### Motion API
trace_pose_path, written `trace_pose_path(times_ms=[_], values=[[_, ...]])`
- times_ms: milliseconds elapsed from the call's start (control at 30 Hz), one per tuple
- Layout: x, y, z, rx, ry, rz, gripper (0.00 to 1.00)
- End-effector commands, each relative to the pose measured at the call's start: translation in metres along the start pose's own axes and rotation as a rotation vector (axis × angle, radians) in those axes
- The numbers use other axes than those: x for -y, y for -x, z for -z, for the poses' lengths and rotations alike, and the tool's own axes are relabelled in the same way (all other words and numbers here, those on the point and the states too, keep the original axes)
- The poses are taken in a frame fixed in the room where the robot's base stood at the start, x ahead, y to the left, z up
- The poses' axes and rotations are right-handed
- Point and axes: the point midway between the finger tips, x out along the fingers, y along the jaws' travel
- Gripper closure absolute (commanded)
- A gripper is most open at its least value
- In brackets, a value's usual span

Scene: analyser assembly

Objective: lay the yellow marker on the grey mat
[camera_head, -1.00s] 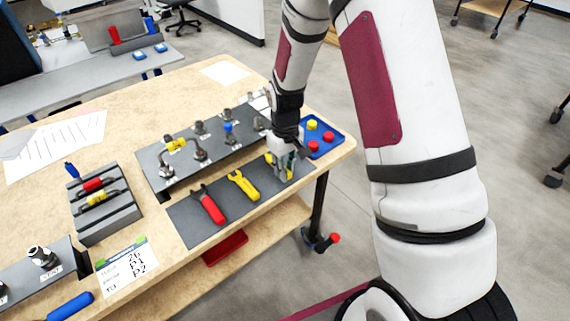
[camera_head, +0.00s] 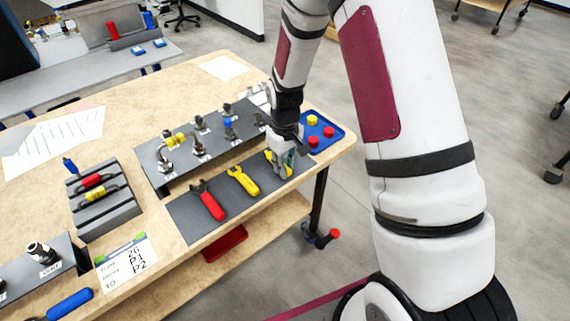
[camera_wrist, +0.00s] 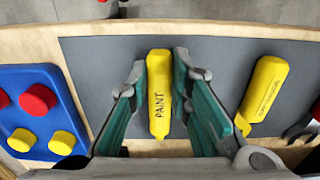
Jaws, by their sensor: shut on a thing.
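The yellow marker (camera_wrist: 159,95), with PAINT printed on its side, is between the two green-padded fingers of my gripper (camera_wrist: 159,82) in the wrist view. My gripper is shut on it. The marker is over the right end of the grey mat (camera_wrist: 105,60); I cannot tell whether it touches the mat. In the head view my gripper (camera_head: 284,165) is at the right end of the mat (camera_head: 190,226), and only a bit of the marker (camera_head: 268,156) shows beside the fingers.
A yellow-handled tool (camera_head: 243,181) and red-handled pliers (camera_head: 209,203) lie on the mat. A blue tray (camera_head: 339,133) with red and yellow round pieces is close on the right. A dark rack with fittings (camera_head: 157,178) stands behind the mat. The table's front edge is near.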

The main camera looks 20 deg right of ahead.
Motion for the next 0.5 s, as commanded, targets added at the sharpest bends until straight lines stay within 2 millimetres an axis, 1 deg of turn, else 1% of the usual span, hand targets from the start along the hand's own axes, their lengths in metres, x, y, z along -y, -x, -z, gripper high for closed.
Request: trace_pose_path(times_ms=[100,133,167,200,500], values=[[0.0000,-0.0027,0.0000,0.001,0.000,0.000,1.00],[0.0000,-0.0022,0.0000,0.000,0.000,0.000,0.74],[0.0000,-0.0020,-0.0001,0.000,0.000,0.000,0.68],[0.0001,-0.0020,-0.0001,0.000,0.000,0.000,0.58],[0.0000,-0.0014,-0.0001,0.000,0.000,0.000,0.58]])
